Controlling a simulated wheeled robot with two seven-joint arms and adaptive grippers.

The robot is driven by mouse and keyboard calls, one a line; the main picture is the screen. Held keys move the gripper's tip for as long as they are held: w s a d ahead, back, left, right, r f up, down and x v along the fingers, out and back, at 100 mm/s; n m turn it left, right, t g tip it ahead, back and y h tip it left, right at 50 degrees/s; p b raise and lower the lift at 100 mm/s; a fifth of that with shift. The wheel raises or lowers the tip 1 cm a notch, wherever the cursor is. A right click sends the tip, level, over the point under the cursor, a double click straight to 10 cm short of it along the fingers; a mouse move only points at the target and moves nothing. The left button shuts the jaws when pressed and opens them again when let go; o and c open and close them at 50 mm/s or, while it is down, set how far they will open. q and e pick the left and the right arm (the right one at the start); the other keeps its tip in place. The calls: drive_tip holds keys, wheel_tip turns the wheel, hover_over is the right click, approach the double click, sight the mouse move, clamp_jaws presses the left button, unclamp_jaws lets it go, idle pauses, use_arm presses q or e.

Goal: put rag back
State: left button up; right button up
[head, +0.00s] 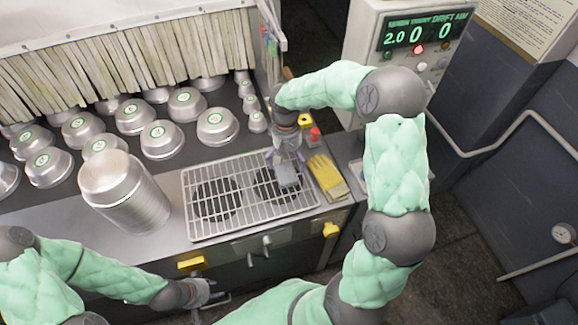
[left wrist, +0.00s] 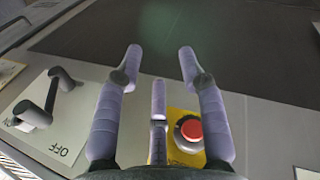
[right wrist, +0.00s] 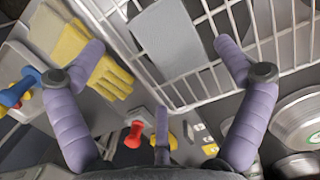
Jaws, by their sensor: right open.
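A grey rag (right wrist: 165,38), a flat rectangle of cloth, lies on the wire rack (right wrist: 268,45) in the right wrist view. In the head view the rag (head: 288,176) shows near the rack's right side, just below my right gripper (head: 284,158). My right gripper is open, and in its wrist view its fingertips (right wrist: 158,46) stand apart on either side of the rag. I cannot tell how high they are above it. My left gripper (head: 207,290) is low at the counter's front; its wrist view shows the fingers (left wrist: 161,55) open and empty.
Yellow gloves (head: 326,176) lie right of the rack. A large metal canister (head: 128,195) stands left of it, with several metal pans (head: 161,138) behind. A red button (left wrist: 189,131) and an OFF switch (left wrist: 36,112) are near my left gripper. A display box (head: 415,40) stands behind.

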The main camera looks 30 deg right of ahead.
sight(287, 166)
wheel_tip(287, 166, up, 8)
drive_tip(key=w, duration=0.1)
drive_tip(key=shift+p, duration=0.4)
